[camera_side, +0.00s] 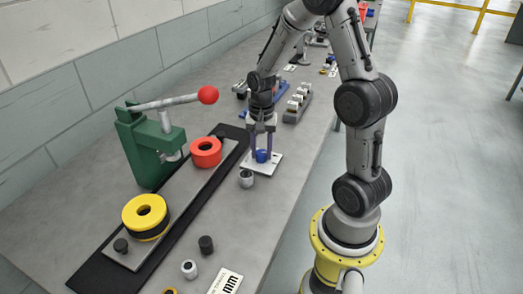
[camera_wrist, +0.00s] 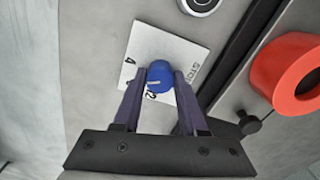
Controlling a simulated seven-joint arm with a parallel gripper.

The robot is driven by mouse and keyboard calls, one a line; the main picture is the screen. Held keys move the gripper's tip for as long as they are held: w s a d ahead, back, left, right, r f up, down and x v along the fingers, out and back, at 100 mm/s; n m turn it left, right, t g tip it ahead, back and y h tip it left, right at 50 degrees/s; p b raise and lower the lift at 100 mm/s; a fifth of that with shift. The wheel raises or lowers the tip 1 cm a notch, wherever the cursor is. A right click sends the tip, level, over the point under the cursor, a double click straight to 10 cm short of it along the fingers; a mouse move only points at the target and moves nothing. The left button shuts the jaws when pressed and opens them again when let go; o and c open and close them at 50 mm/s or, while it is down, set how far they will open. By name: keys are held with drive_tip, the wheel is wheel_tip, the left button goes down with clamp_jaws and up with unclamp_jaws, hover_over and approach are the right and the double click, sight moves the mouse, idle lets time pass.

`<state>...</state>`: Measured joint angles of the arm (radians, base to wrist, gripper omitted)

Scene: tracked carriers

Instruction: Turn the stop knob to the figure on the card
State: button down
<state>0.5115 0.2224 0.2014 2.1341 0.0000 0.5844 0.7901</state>
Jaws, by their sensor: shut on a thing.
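The blue stop knob (camera_side: 262,156) stands on a white dial plate (camera_side: 264,168) on the bench. In the wrist view, the knob (camera_wrist: 160,74) has a pale mark on its side towards the figure 2, and a figure 4 shows further up the plate (camera_wrist: 180,48). Partly hidden lettering runs along the plate's right side. My gripper (camera_side: 261,150) points down with its purple fingers shut on the knob; the fingers (camera_wrist: 159,78) hide part of the dial. A white card (camera_side: 227,281) lies at the bottom edge of the side view, showing "mm"; its figure is not readable.
A green press (camera_side: 148,150) with a red-balled lever stands left of a dark rail carrying a red ring (camera_side: 206,152) and a yellow ring (camera_side: 145,216). A small grey-and-black cylinder (camera_side: 246,178) stands close to the dial plate. A block with several white pieces (camera_side: 298,103) is behind.

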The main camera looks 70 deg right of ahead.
sight(262, 152)
drive_tip(key=n, duration=0.6)
drive_tip(key=shift+r+n, duration=0.1)
drive_tip(key=shift+n, duration=0.2)
drive_tip(key=n, duration=0.6)
idle(0.3)
drive_tip(key=shift+w, duration=0.1)
drive_tip(key=shift+c, duration=2.2)
unclamp_jaws()
wheel_tip(262, 152, up, 14)
